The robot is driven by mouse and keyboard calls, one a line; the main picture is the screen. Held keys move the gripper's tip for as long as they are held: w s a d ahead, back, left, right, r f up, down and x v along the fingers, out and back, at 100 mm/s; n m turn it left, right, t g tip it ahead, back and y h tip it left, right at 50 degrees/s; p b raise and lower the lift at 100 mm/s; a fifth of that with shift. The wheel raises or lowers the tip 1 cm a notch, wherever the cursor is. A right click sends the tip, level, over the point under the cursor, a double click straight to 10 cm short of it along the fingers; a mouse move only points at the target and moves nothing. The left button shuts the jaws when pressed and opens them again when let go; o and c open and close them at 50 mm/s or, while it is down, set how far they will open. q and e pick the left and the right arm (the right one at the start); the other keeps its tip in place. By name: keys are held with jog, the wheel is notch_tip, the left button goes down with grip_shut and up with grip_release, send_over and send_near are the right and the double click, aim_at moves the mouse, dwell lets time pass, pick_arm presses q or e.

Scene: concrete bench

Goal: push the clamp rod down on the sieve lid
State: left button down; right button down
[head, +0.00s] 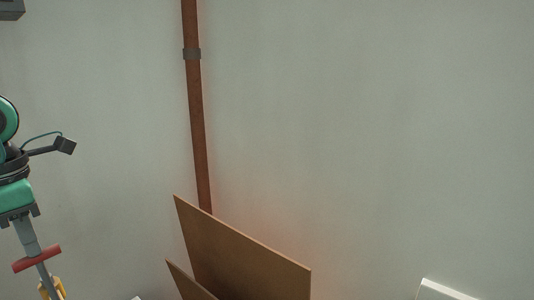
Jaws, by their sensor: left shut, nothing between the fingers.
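My left gripper (32,248) is at the lower left of the head view, pointing down, with its grey fingers shut and empty. A red crossbar (20,265) lies across the line of the fingertips, and a grey rod (46,279) runs down from it; they look like the handle and shaft of the clamp rod. The fingertips appear to meet the crossbar, but I cannot tell whether they touch. A yellow part (59,287) shows beside the rod at the bottom edge. The sieve lid and my right gripper are not in view.
A brown open-topped box or set of panels (245,245) stands at the bottom centre. A rust-coloured pipe (196,120) runs down the grey wall behind it. A white edge (440,291) shows at bottom right. The bench top is out of view.

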aim_at(39, 262)
pick_arm(q)
jog(key=shift+f+b, duration=1.4)
jog(key=shift+f, duration=0.35)
jog(key=shift+f+b, duration=1.55)
jog(key=shift+f, duration=0.2)
jog(key=shift+r, duration=0.1)
jog(key=shift+r+p, duration=2.1)
jog(key=shift+r, duration=1.4)
jog(key=shift+f, duration=0.15)
